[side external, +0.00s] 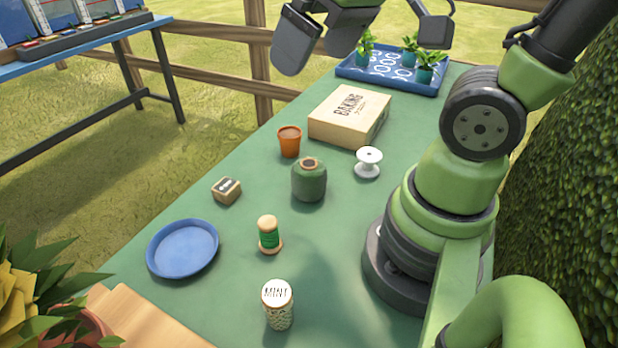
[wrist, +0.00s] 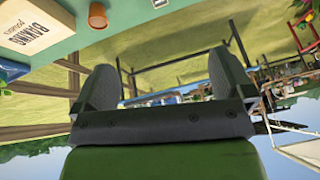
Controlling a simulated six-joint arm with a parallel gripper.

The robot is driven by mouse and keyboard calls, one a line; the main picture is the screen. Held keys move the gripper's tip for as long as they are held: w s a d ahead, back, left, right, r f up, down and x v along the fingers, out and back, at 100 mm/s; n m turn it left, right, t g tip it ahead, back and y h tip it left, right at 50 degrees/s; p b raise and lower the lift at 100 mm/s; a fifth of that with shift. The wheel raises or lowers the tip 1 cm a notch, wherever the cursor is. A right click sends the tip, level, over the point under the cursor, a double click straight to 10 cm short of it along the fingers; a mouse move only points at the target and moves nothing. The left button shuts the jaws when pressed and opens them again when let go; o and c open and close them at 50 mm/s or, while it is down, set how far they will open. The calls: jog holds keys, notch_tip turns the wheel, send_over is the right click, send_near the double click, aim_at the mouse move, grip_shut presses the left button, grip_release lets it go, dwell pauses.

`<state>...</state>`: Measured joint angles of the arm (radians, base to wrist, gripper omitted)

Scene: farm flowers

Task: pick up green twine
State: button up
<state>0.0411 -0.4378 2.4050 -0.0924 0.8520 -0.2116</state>
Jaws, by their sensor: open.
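The green twine (side external: 269,235) is wound on a wooden spool that stands upright on the green table, near the front middle in the side view. My gripper (side external: 352,50) is high at the top of the side view, above the far end of the table and well away from the twine. Its dark fingers are wide apart with nothing between them. In the wrist view the gripper (wrist: 163,85) also shows open and empty, tilted so that it faces out over the grass. The twine does not show in the wrist view.
Around the spool are a blue plate (side external: 183,248), a patterned shaker (side external: 278,304), a small block (side external: 227,190) and a green jar (side external: 309,181). Farther back are an orange pot (side external: 289,141), a white spool (side external: 368,162), a baking box (side external: 349,115) and a blue plant tray (side external: 388,76).

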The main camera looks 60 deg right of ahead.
jog(key=w+d+f+n+g+h, duration=0.2)
jog(key=w+d+f+n+g, duration=0.3)
jog(key=f, duration=0.4)
jog(key=n+g, duration=0.1)
jog(key=n, duration=0.3)
send_over(309, 163)
jog(key=w, duration=0.2)
jog(key=f, duration=0.6)
jog(key=shift+s+a+f, duration=0.15)
jog(key=shift+a+f, duration=0.05)
jog(key=shift+f, duration=0.15)
jog(key=shift+g, duration=0.3)
jog(key=f, duration=0.4)
jog(key=shift+s+d+f, duration=0.2)
jog(key=shift+s, duration=0.1)
jog(key=shift+s+d+f, duration=0.1)
jog(key=shift+s+f, duration=0.15)
jog(key=shift+f, duration=0.7)
jog(key=shift+s+a+f, duration=0.1)
jog(key=shift+s+f, duration=0.1)
jog(key=shift+f, duration=0.75)
jog(key=shift+s+d+f, duration=0.1)
jog(key=shift+s+f, duration=0.15)
jog(key=shift+f, duration=0.7)
jog(key=c, duration=1)
jog(key=shift+c, duration=0.2)
jog(key=shift+r, duration=0.1)
